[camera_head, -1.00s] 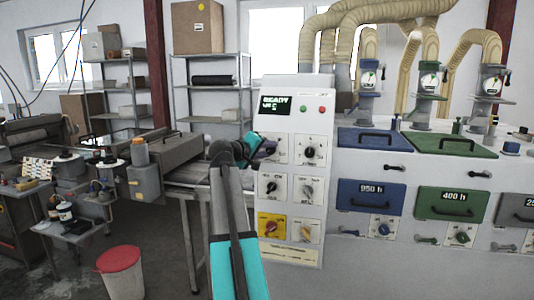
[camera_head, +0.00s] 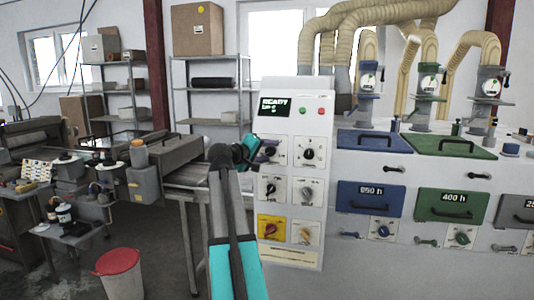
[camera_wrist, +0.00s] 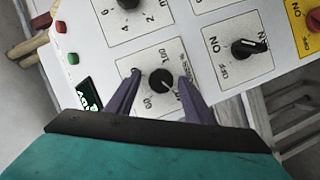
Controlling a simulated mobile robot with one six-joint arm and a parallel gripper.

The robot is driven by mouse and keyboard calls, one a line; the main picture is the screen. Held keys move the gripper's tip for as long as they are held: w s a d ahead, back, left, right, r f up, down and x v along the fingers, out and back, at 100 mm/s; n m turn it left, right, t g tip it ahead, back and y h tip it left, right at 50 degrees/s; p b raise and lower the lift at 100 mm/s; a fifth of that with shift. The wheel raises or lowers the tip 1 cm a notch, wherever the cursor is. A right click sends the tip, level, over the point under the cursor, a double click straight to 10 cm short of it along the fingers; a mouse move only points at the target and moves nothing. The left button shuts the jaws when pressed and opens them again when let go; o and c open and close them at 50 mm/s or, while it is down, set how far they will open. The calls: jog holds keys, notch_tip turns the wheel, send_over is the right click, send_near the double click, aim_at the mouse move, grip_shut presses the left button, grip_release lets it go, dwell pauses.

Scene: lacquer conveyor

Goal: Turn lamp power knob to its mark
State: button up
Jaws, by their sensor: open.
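The dial with scale marks including 60 and 100 sits on the white control panel. Its round black knob (camera_wrist: 162,80) shows a pale pointer line running toward the lower right in the wrist view. My gripper (camera_wrist: 159,78) is open, with one purple finger on each side of this knob. I see gaps between the fingers and the knob; their depth against the panel is hard to judge. In the head view my gripper (camera_head: 265,150) is at the upper left dial of the control panel (camera_head: 297,90) and largely hides it.
Close by are another black knob (camera_wrist: 128,3), an ON switch knob (camera_wrist: 248,47) and a red knob on yellow (camera_wrist: 314,18). A screen reading READY (camera_head: 275,106) is above the dials. A conveyor bench (camera_head: 187,172) stands left of the panel.

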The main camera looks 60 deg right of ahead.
jog(key=a+r+b, duration=0.2)
jog(key=a, duration=1.1)
jog(key=shift+w+a+r+b, duration=0.25)
jog(key=shift+a+r+b, duration=0.05)
